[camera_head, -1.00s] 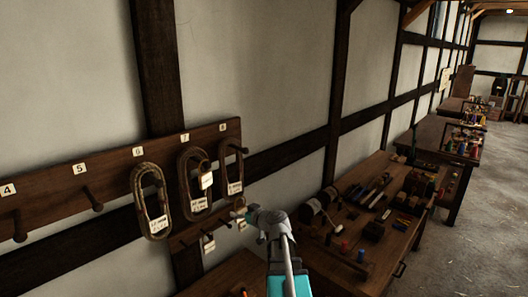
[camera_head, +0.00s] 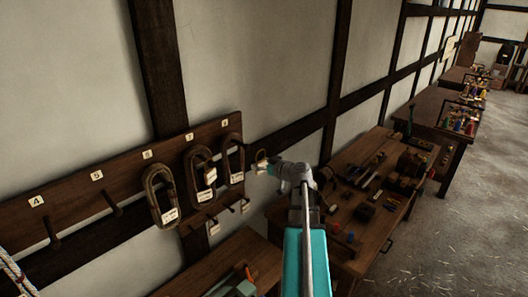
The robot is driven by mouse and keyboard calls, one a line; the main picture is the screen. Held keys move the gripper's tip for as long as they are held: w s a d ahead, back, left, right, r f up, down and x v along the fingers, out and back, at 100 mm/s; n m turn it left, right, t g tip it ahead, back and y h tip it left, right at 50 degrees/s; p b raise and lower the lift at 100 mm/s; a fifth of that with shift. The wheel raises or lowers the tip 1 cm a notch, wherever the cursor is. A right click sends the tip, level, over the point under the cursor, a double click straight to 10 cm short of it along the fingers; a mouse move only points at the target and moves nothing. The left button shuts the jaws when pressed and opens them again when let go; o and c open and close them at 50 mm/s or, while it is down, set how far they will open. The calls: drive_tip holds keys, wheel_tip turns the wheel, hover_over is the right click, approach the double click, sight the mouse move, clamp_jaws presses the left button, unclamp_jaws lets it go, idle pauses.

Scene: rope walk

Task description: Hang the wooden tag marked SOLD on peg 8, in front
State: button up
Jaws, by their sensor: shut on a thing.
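My gripper (camera_head: 268,168) is at the end of the raised arm, right of the peg board (camera_head: 75,201). It is shut on a small pale tag (camera_head: 260,167) with a thin loop above it; any writing on the tag is too small to read. The number 8 plate (camera_head: 225,122) is at the board's right end. A dark rope coil (camera_head: 226,160) with a paper label hangs below it and hides most of the peg. The held tag is apart from this coil in the picture, to its right.
More labelled coils hang at 7 (camera_head: 190,175) and 6 (camera_head: 151,195). Pegs 5 (camera_head: 112,203) and 4 (camera_head: 52,233) are bare. Small tags (camera_head: 245,207) hang on a lower rail. Benches stand below and right, the nearer one (camera_head: 345,245) covered with tools.

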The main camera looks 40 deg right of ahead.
drive_tip(key=shift+s+d+r, duration=0.1)
drive_tip(key=shift+d+r, duration=0.15)
drive_tip(key=shift+r, duration=0.3)
drive_tip(key=shift+w, duration=0.25)
drive_tip(key=shift+b+x, duration=0.55)
drive_tip(key=shift+x, duration=4.4)
drive_tip(key=shift+w+a+r, duration=0.1)
drive_tip(key=o, duration=0.8)
